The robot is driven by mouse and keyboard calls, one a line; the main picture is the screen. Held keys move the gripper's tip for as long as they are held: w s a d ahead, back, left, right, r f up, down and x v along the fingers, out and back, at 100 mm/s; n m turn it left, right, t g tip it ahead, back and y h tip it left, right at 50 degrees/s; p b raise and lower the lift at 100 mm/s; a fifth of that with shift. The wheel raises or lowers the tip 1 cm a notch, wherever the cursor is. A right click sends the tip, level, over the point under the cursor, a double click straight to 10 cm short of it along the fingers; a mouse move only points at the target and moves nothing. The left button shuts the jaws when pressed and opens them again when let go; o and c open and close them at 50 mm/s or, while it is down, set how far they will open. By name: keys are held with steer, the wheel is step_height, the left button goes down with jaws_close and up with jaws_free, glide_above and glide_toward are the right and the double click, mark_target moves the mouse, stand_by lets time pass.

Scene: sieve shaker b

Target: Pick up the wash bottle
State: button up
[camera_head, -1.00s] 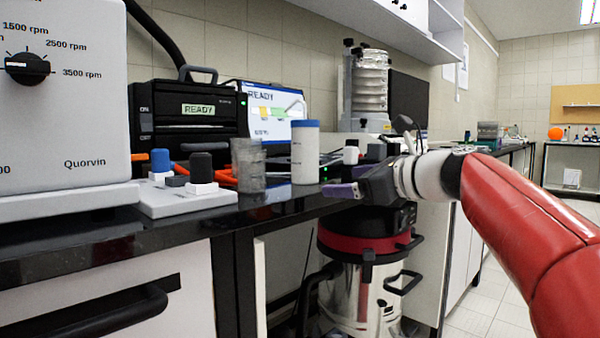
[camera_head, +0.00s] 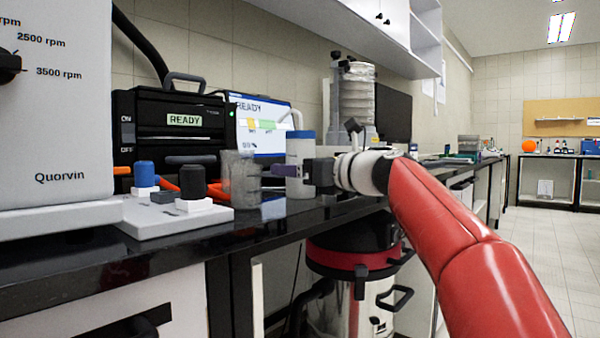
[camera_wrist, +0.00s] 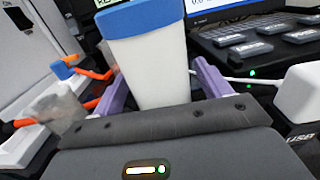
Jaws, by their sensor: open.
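The wash bottle (camera_head: 301,150), a white bottle with a blue cap, stands upright on the black bench in the head view. In the wrist view its white body (camera_wrist: 150,72) fills the space between my two purple fingers, and its top is cut off by the frame edge. My gripper (camera_head: 278,170) is level with the bottle's body, one finger on each side, and hides part of it in the head view. The jaws are open. Whether either finger touches the bottle, I cannot tell.
A clear beaker (camera_head: 240,180) stands close to the left of the bottle, near my fingertips. A white base with black and blue knobs (camera_head: 185,212) lies further left. A black READY unit (camera_head: 172,135) and a screen (camera_head: 262,125) are behind. A sieve stack (camera_head: 357,95) stands further back.

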steer(key=shift+w+a, duration=0.4)
steer(key=shift+a, duration=0.05)
steer(key=c, duration=0.7)
steer(key=shift+c, duration=0.2)
